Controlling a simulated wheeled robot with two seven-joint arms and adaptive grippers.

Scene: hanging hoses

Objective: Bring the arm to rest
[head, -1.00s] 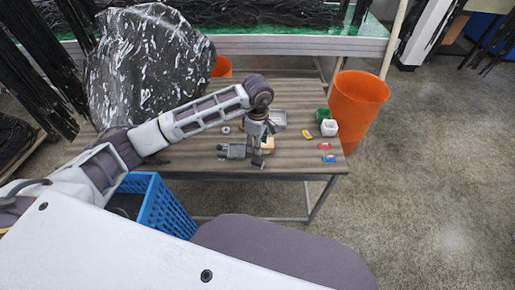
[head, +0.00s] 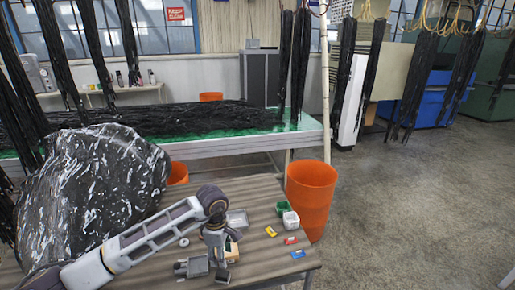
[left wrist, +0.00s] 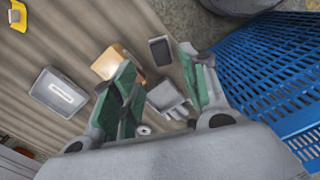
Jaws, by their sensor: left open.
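My left arm comes in from the lower left in the head view and bends down over the striped table (head: 180,218). My left gripper (head: 221,268) points down above the table. In the left wrist view its two green-padded fingers (left wrist: 160,82) stand apart. A grey part with prongs (left wrist: 168,98) shows between them, below the gripper; it also shows in the head view (head: 190,267). I see nothing held. A tan block (left wrist: 108,62) lies partly behind one finger. My right arm and gripper are not in view.
A grey tray (head: 237,219), green (head: 282,208) and white (head: 291,219) containers and small coloured pieces sit on the table. A blue crate (left wrist: 270,75) is beside the table. Floor at right is clear.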

